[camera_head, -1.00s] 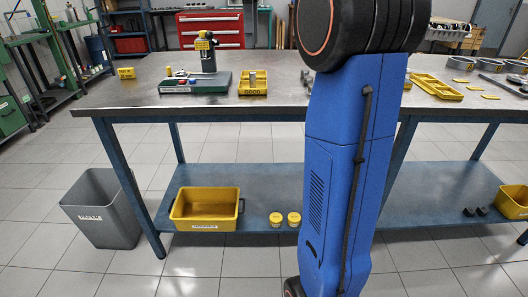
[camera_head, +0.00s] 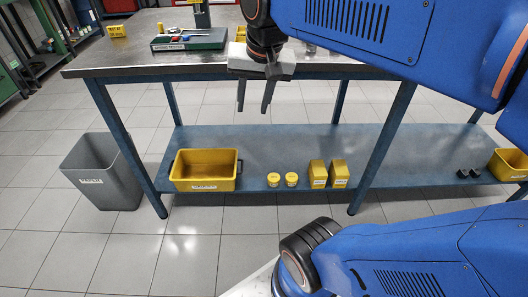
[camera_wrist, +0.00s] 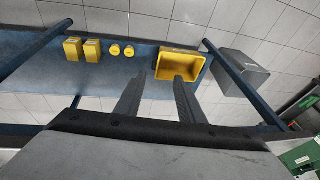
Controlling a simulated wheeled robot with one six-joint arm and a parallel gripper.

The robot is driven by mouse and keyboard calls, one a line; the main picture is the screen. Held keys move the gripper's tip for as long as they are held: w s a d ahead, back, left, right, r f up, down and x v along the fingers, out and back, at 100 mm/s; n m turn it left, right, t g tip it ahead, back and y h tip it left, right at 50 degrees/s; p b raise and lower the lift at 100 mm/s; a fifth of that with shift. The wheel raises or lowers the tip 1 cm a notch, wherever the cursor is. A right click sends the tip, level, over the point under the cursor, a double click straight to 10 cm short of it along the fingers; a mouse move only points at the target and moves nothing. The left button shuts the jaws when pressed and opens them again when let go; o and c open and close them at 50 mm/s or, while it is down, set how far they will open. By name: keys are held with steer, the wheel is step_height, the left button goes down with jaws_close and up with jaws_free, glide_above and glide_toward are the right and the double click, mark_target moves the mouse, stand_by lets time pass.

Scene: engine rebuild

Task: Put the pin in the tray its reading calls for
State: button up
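My gripper (camera_head: 254,108) hangs in front of the bench's front edge, fingers pointing down, open with nothing between them. In the wrist view its two fingers (camera_wrist: 160,78) are apart, over the lower shelf area. A small yellow tray (camera_head: 241,32) on the bench top is mostly hidden behind my gripper. The green measuring fixture (camera_head: 190,41) stands left of it with small items on its base. I cannot make out the pin for certain. A yellow bin (camera_head: 205,185) with a white label sits on the lower shelf; it also shows in the wrist view (camera_wrist: 181,63).
A grey waste bin (camera_head: 101,170) stands on the floor at the left. Two round yellow tubs (camera_head: 282,180) and two yellow boxes (camera_head: 328,174) sit on the blue shelf (camera_head: 400,160). Another yellow bin (camera_head: 508,165) is at the shelf's right end. Bench legs frame the shelf.

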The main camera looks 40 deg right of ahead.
steer(key=s+a+f+n+t, duration=0.1)
steer(key=s+a+f+n, duration=0.1)
steer(key=s+f+n, duration=0.4)
step_height(320, 180, down, 5)
steer(key=shift+s+r+n, duration=0.15)
steer(key=shift+s+n, duration=0.15)
steer(key=shift+s, duration=0.4)
stand_by(0.4)
